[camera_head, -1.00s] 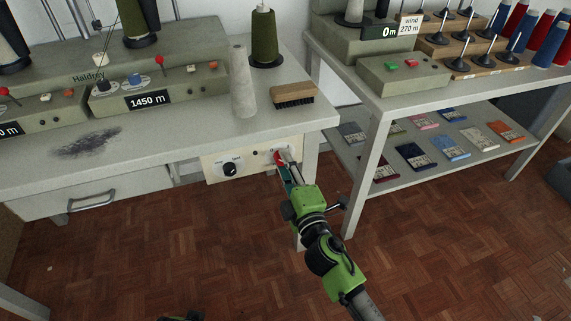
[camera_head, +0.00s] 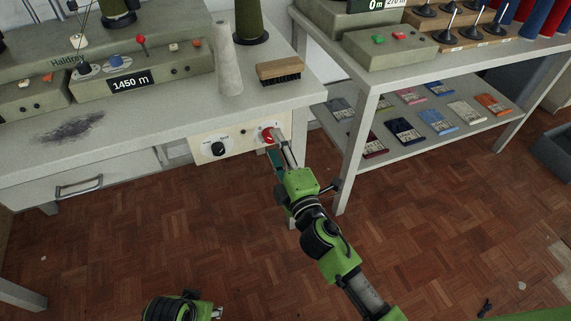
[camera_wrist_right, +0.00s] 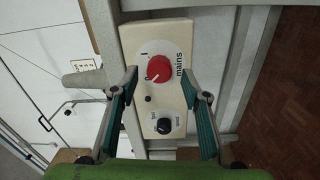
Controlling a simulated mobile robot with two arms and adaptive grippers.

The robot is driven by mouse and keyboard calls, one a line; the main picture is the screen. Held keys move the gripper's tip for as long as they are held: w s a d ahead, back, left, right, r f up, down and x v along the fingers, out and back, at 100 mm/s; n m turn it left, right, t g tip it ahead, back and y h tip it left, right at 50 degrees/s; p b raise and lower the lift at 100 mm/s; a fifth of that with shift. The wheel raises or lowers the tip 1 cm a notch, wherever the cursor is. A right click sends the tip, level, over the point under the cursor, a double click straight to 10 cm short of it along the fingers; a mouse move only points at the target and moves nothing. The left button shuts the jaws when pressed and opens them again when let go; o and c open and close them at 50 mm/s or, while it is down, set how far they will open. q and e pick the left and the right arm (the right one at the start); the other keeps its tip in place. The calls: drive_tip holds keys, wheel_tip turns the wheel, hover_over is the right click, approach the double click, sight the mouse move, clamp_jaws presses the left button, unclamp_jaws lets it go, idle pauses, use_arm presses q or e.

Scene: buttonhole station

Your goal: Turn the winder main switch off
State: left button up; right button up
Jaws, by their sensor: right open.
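The red mains knob (camera_head: 268,136) sits on a cream panel (camera_head: 236,146) under the table's front edge. In the right wrist view the knob (camera_wrist_right: 159,69) is beside the word "mains". A pale mark shows at its lower left; I cannot tell its exact setting. My right gripper (camera_head: 279,149) is open at the knob. In the wrist view its fingers (camera_wrist_right: 160,76) stand apart on both sides of the knob's lower part, with no clear contact. Part of my left arm's end (camera_head: 195,309) shows at the bottom edge; its fingers are not clear.
A black dial (camera_head: 218,149) is on the same panel. A brush (camera_head: 280,71) and a grey cone (camera_head: 228,60) stand on the table above. A shelf table (camera_head: 352,150) with colored packets is close on the right.

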drive_tip(key=v, duration=1)
